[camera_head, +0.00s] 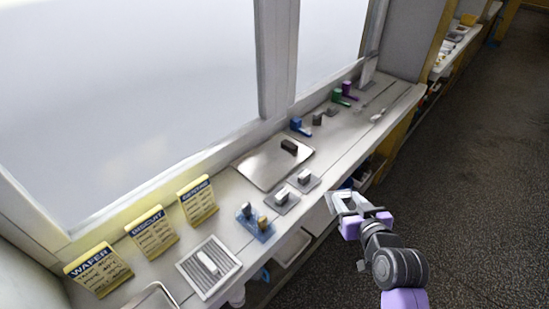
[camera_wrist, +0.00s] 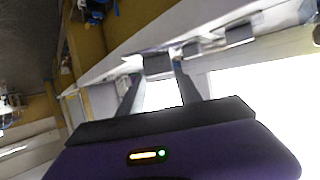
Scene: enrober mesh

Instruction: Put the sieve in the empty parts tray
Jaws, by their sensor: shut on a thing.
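My gripper (camera_head: 345,203) is out in front of the counter's edge, right of the two small grey plates. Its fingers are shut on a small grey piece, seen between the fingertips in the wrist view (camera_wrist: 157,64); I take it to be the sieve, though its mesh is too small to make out. A shallow metal tray (camera_head: 262,170) lies on the counter, left of and beyond my gripper, with a dark block near its far edge. Another metal tray (camera_head: 150,300) is cut off at the bottom left. I cannot tell which is the parts tray.
Two grey plates with blocks (camera_head: 282,203), a blue plate (camera_head: 262,234) and a slatted white tray (camera_head: 190,267) stand along the front. Yellow signs (camera_head: 152,232) stand behind on the left. Small coloured parts (camera_head: 299,126) lie farther back. Open floor (camera_head: 470,180) is on the right.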

